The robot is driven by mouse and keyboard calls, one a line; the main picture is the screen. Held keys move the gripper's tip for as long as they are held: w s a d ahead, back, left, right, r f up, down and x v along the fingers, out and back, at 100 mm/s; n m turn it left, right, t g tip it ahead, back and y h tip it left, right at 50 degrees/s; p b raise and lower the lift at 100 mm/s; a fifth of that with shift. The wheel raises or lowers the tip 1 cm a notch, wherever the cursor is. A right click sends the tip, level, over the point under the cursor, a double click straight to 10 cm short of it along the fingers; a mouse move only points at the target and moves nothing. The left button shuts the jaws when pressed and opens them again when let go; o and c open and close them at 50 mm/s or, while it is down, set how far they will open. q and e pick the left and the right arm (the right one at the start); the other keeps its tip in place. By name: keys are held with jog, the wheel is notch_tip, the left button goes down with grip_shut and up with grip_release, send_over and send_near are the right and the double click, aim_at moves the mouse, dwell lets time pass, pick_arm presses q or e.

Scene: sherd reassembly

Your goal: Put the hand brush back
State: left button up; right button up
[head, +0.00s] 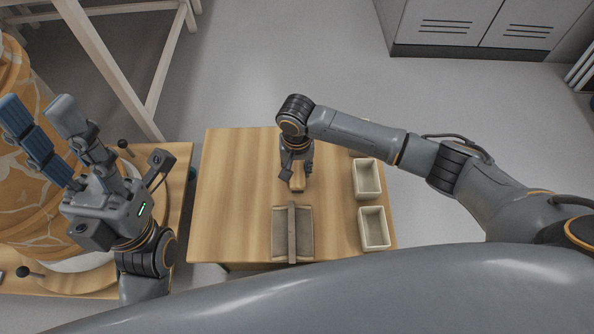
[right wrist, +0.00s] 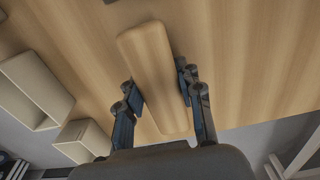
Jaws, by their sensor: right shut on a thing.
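The hand brush (head: 298,183), a pale wooden block, is under my right gripper (head: 296,170) over the middle of the wooden table. In the right wrist view the brush (right wrist: 152,60) lies lengthwise between the two finger pairs, which are shut on its sides. Its bristles are hidden, and I cannot tell whether it touches the table. My left gripper (head: 40,108) is open and empty at the left, its fingers spread apart near a large patched orange vessel.
The table (head: 230,180) is clear on its left. Cream bins (head: 373,243) stand along the right edge. The vessel (head: 15,200) stands on a separate board at left.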

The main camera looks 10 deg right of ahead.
jog(key=shift+f, duration=0.4)
jog(key=shift+r, duration=0.1)
jog(key=o, duration=1.2)
